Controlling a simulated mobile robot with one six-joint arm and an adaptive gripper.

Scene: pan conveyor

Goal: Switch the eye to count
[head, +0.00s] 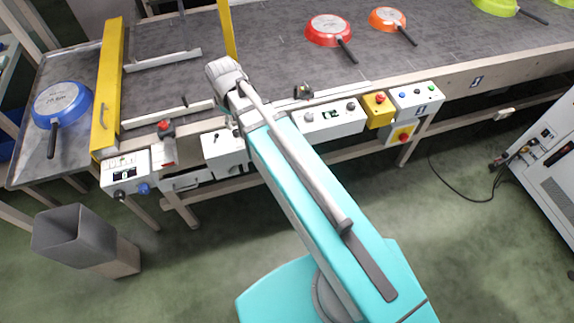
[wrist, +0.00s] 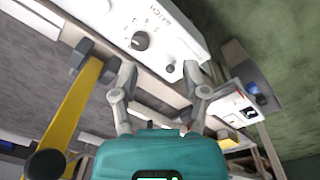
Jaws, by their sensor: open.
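A white control box (wrist: 172,28) shows in the wrist view with a round dark selector knob (wrist: 140,40) on its face. Small printing beside the knob seems to read "WATCH"; other lettering is too small to read. The knob's pointer direction is not clear. In the head view the same box (head: 224,153) hangs on the conveyor's front edge, partly hidden by my arm. My gripper (wrist: 158,76) is open and empty, its fingers apart just below the box face, with the knob beyond the left fingertip. In the head view my gripper (head: 234,122) is mostly hidden.
A box with a display and blue knob (head: 126,176), a red button (head: 164,126) and another control box (head: 333,119) line the front edge. Yellow guards (head: 107,95) cross the belt. A grey bin (head: 75,235) stands below.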

